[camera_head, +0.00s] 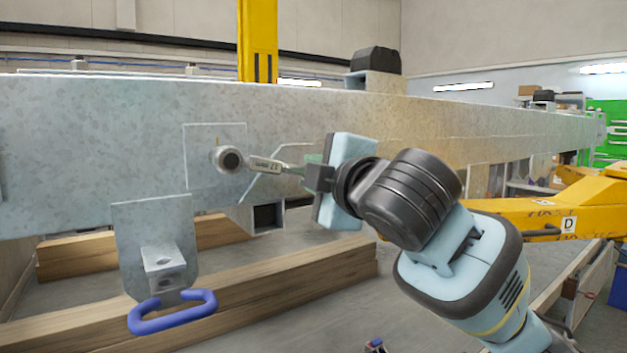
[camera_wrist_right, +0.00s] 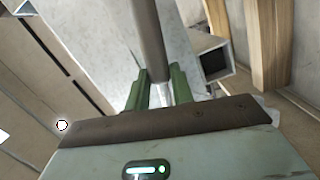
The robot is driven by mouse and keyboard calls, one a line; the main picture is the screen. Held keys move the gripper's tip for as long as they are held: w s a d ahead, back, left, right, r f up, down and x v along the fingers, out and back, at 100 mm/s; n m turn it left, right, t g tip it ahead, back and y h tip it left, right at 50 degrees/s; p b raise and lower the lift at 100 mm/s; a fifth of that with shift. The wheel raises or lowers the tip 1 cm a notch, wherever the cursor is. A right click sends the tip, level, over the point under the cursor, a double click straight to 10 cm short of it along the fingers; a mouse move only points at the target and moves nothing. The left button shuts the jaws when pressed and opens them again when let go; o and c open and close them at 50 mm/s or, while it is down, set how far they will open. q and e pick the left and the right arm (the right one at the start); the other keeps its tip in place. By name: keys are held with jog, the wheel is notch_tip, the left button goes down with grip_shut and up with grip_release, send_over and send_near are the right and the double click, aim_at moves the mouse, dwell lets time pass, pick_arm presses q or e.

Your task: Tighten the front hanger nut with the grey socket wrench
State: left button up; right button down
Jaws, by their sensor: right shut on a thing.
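The grey socket wrench (camera_head: 264,165) spans from my right gripper to the frame's side, its handle sloping slightly up to the left. Its round socket head (camera_head: 229,159) is at the plate on the grey trailer beam (camera_head: 90,140). The front hanger nut cannot be made out; the socket head may cover it. My right gripper (camera_head: 308,172) is shut on the wrench's handle end. In the right wrist view the green fingers (camera_wrist_right: 163,93) close around the wrench, and its dark shaft (camera_wrist_right: 149,38) runs up out of the picture. My left gripper is not in view.
A bracket (camera_head: 157,240) with a blue loop (camera_head: 172,312) hangs below the beam. A square tube end (camera_head: 268,215) sticks out under the beam, also seen in the wrist view (camera_wrist_right: 214,62). Wooden timbers (camera_head: 250,295) lie below. A yellow arm (camera_head: 540,212) stands right.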

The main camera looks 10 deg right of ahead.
notch_tip(320, 180, up, 9)
jog(key=a+n+t, duration=0.1)
jog(key=n, duration=0.7)
jog(key=shift+s+a+n+y, duration=0.2)
jog(key=shift+s+n+y, duration=0.1)
jog(key=shift+n, duration=0.1)
dwell(0.4)
jog(key=shift+w+d+f+m, duration=0.1)
jog(key=shift+d+f+m, duration=0.15)
jog(key=shift+f+m, duration=0.25)
jog(key=shift+w+d+f+m, duration=0.1)
jog(key=shift+d+f+m, duration=0.1)
jog(key=shift+f+m, duration=0.25)
